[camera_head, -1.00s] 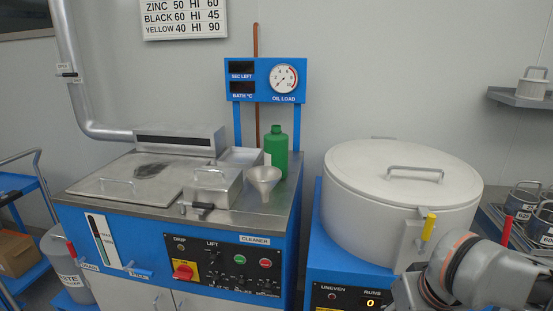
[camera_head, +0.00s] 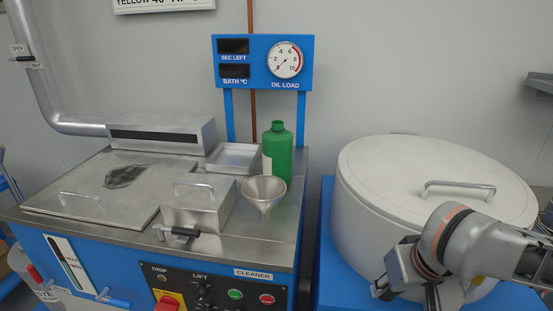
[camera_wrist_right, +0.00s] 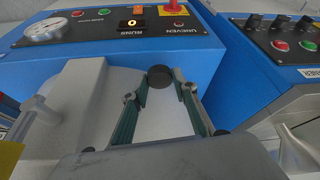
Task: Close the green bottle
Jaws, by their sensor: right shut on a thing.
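The green bottle (camera_head: 277,154) stands upright on the steel top of the cleaner machine, behind the metal funnel (camera_head: 264,194). Its narrow neck points up and I see no separate cap on it. My right gripper (camera_wrist_right: 160,82) is shut on a small round black cap (camera_wrist_right: 159,76), held between its two fingertips in the wrist view. In the head view this arm is low at the right, in front of the white drum, well apart from the bottle; its fingertips are hard to make out there. My left gripper is not in view.
The white drum (camera_head: 372,205) with a handled lid stands right of the cleaner, across a gap. A steel box (camera_head: 190,215) and a shallow tray (camera_head: 235,157) sit left of the bottle. A gauge panel (camera_head: 262,62) rises behind it.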

